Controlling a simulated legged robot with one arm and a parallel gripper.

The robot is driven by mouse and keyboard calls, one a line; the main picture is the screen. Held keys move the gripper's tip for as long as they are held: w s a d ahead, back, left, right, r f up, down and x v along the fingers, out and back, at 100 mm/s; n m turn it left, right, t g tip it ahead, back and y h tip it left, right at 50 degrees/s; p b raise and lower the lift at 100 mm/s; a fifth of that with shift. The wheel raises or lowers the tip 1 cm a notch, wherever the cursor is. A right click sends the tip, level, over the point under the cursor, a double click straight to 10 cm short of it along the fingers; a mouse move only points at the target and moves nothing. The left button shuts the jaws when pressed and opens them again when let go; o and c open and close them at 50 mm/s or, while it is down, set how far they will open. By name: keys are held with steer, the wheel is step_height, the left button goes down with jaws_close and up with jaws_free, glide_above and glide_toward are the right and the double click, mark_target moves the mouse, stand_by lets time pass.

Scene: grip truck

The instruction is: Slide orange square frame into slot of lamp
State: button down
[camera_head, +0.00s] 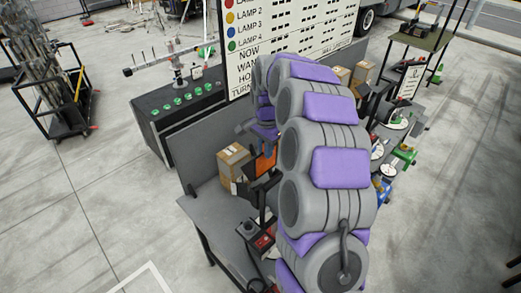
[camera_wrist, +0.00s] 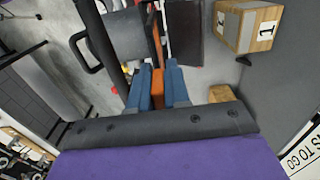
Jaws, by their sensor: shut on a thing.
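My gripper (camera_wrist: 157,88) shows its two blue fingers in the wrist view, shut on the orange square frame (camera_wrist: 157,78). The frame is seen nearly edge-on as a thin orange strip running up from the fingers. Its far part lies between dark panels of the black lamp (camera_wrist: 127,36). I cannot tell whether its edge is inside the slot. In the head view the orange frame (camera_head: 265,161) shows below my gripper, close against the black lamp (camera_head: 264,187). My arm hides part of the lamp there, and the fingertips are not clear.
A cardboard box (camera_head: 233,158) stands behind the lamp on the grey table (camera_head: 207,203). It also shows at the upper right of the wrist view (camera_wrist: 247,24). A red and black device (camera_head: 262,240) sits at the front. A lamp board (camera_head: 290,35) stands behind.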

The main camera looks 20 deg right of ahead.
mark_target(263, 160)
steer(key=shift+d, duration=0.65)
steer(key=shift+a, duration=0.75)
steer(key=shift+f+b, duration=0.55)
steer(key=shift+a+f, duration=0.1)
steer(key=shift+a, duration=0.5)
steer(key=shift+d+f+b, duration=0.4)
steer(key=shift+d+f, duration=0.1)
steer(key=shift+f, duration=0.4)
steer(key=shift+a+f, duration=0.45)
steer(key=shift+d+f+b, duration=0.15)
steer(key=shift+f+b, duration=0.15)
steer(key=shift+s, duration=0.1)
